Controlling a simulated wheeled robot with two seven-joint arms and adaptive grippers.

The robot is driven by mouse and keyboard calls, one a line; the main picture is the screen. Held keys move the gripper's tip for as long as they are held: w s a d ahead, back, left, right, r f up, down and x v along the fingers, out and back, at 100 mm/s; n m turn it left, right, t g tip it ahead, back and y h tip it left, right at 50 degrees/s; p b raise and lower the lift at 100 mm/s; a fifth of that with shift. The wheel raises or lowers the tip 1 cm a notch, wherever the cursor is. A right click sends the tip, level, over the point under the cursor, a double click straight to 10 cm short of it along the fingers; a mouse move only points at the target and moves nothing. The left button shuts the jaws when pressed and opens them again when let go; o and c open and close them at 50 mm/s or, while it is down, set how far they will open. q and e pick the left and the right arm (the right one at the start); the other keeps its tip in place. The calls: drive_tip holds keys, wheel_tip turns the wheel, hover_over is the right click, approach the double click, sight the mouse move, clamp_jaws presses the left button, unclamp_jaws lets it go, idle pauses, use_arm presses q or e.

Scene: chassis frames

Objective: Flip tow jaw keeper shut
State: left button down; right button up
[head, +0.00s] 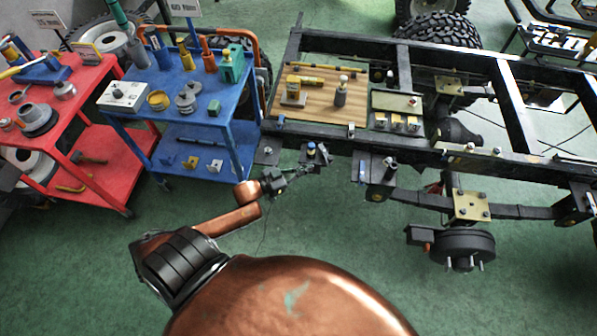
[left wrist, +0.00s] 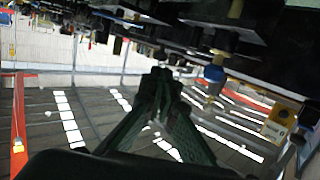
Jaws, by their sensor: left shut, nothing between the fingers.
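A small dark fitting with a blue part (head: 311,150) is mounted on the near side of the black chassis frame (head: 345,137). It looks like the tow jaw, but its keeper is too small to make out. A blue part (left wrist: 213,73) also shows in the left wrist view, right of the fingertips. My left gripper (head: 322,167) is just in front of and below this fitting. In the left wrist view its dark green fingers (left wrist: 159,78) come together at the tips, shut and empty. I cannot tell whether they touch the fitting. My right gripper is out of view.
A wooden board (head: 322,105) with small parts lies on the frame. A blue cart (head: 240,135) stands left of it, a red cart (head: 105,160) farther left. Another bracket (head: 377,168) juts out to the right of the gripper. The green floor (head: 330,230) in front is clear.

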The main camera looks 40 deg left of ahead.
use_arm(q)
drive_tip(key=b+x, duration=0.1)
drive_tip(key=x, duration=0.6)
idle(0.3)
